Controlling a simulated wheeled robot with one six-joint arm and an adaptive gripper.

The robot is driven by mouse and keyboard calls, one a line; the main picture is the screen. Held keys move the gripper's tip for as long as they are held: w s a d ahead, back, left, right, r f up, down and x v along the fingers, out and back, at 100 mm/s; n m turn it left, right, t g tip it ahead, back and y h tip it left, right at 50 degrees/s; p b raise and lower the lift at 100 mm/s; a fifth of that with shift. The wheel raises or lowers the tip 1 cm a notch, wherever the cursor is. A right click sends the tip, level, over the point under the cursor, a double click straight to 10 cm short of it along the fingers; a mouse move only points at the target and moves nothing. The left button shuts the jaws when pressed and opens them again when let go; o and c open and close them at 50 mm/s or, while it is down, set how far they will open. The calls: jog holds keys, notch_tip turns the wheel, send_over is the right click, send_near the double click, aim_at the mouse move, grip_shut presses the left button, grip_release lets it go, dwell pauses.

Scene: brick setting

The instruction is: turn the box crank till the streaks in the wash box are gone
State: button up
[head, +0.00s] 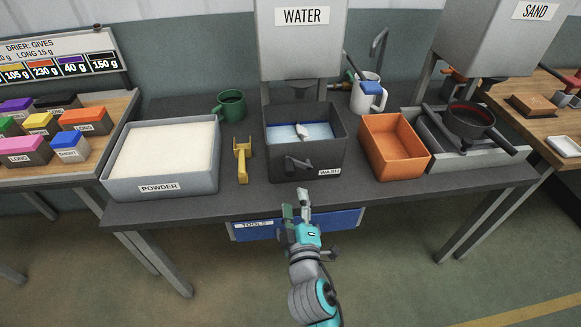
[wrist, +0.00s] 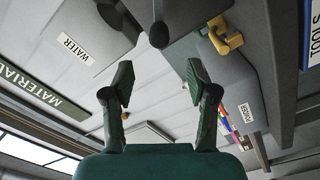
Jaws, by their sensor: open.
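The dark grey wash box (head: 334,150) stands on the bench under the water tank, labelled WASH. It holds blue liquid (head: 316,132) and a small white piece (head: 302,131); streaks cannot be made out at this size. The box crank (head: 298,164) is a dark arm on the front wall. My gripper (head: 297,207) is open and empty in front of the bench edge, below and apart from the crank. In the wrist view its two fingers (wrist: 160,88) are spread, with a dark round knob (wrist: 158,35), likely the crank's, beyond them.
A powder tray (head: 205,182) and yellow scoop (head: 242,160) are left of the box. An orange tray (head: 395,148) is right. A green mug (head: 231,105) and white mug (head: 368,93) stand behind. The blue TOOLS drawer (head: 345,220) lies under the bench edge, close to my gripper.

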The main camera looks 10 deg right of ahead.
aim_at(290, 174)
jog(key=w+m, duration=0.5)
jog(key=m, duration=0.1)
jog(key=w+m, duration=0.6)
jog(key=shift+m, duration=0.3)
dwell(0.3)
grip_shut()
